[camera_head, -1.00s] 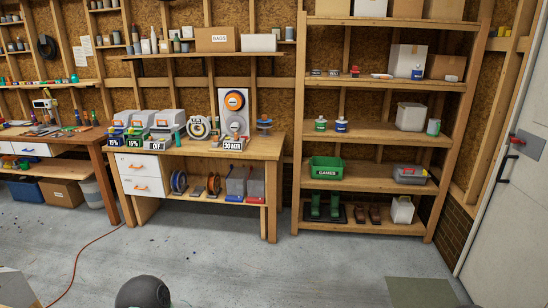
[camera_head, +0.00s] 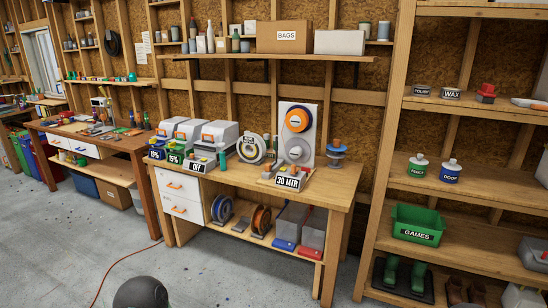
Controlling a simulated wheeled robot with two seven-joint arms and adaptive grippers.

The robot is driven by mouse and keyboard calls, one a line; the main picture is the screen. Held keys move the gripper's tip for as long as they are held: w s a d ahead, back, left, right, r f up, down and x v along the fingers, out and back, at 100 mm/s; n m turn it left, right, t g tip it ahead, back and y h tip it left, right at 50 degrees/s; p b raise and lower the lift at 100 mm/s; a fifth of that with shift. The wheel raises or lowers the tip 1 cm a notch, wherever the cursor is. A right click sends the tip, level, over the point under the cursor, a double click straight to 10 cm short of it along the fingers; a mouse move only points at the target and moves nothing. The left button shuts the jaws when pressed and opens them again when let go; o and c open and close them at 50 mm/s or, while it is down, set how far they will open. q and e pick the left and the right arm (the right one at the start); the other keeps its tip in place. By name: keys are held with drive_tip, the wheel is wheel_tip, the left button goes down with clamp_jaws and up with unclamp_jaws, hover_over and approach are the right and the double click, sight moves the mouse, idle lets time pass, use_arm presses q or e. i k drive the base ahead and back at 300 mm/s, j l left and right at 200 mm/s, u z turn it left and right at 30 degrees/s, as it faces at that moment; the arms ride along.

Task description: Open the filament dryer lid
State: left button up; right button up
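Three filament dryers with pale domed lids stand side by side at the left of the workbench (camera_head: 320,183). The left dryer (camera_head: 172,128) is by a label that seems to read 10%. The right dryer (camera_head: 218,134) is by an OFF label (camera_head: 196,167). All three lids look shut. Orange parts show on their fronts, too small to make out. Neither of my grippers is in view.
A spool on a stand (camera_head: 250,149), a white panel with an orange spool (camera_head: 298,118) and a 30 MTR sign (camera_head: 288,182) share the bench. Shelving (camera_head: 450,106) stands at right.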

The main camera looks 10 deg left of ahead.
sight(221, 124)
drive_tip(key=i+j+u, duration=0.3)
drive_tip(key=i+u, duration=0.15)
drive_tip(key=i, duration=0.3)
drive_tip(key=i+u, duration=0.4)
drive_tip(key=i, duration=0.4)
drive_tip(key=i+l+u, duration=0.25)
drive_tip(key=i+u, duration=0.2)
drive_tip(key=i, duration=0.35)
